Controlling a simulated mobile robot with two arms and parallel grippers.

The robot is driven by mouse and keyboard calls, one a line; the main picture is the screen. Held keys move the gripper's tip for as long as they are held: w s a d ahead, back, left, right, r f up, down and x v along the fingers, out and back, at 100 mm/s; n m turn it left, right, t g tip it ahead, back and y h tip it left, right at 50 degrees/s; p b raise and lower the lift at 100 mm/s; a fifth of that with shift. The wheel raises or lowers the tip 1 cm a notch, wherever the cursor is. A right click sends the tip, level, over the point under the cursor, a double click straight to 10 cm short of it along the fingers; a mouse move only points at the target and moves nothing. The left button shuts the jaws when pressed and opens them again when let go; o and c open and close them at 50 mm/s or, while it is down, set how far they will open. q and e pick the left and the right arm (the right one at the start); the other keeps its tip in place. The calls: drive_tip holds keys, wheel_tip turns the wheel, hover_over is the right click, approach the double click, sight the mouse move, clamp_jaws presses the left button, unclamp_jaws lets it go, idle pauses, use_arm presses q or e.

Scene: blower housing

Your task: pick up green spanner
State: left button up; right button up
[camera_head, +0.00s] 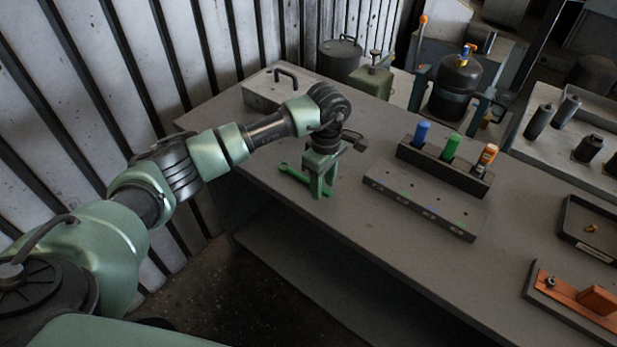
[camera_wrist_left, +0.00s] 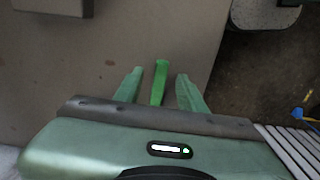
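The green spanner (camera_head: 295,174) lies on the grey workbench (camera_head: 345,230) near its left edge. My left gripper (camera_head: 320,192) points down over the spanner's near part and hides some of it. In the left wrist view the spanner (camera_wrist_left: 160,82) runs between the two fingers (camera_wrist_left: 158,88) of my left gripper, with a gap visible on each side. The fingers are open. The head view does not show clearly how high the fingertips are above the bench. My right gripper is not in view.
A black holder (camera_head: 443,168) with blue, green and orange items stands right of the gripper, behind a grey block with holes (camera_head: 420,207). A grey metal box (camera_head: 270,92) is at the back left. The bench between gripper and block is clear.

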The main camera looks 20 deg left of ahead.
use_arm(q)
drive_tip(key=shift+f, duration=0.1)
drive_tip(key=shift+c, duration=0.3)
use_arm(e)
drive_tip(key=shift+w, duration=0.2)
use_arm(q)
clamp_jaws()
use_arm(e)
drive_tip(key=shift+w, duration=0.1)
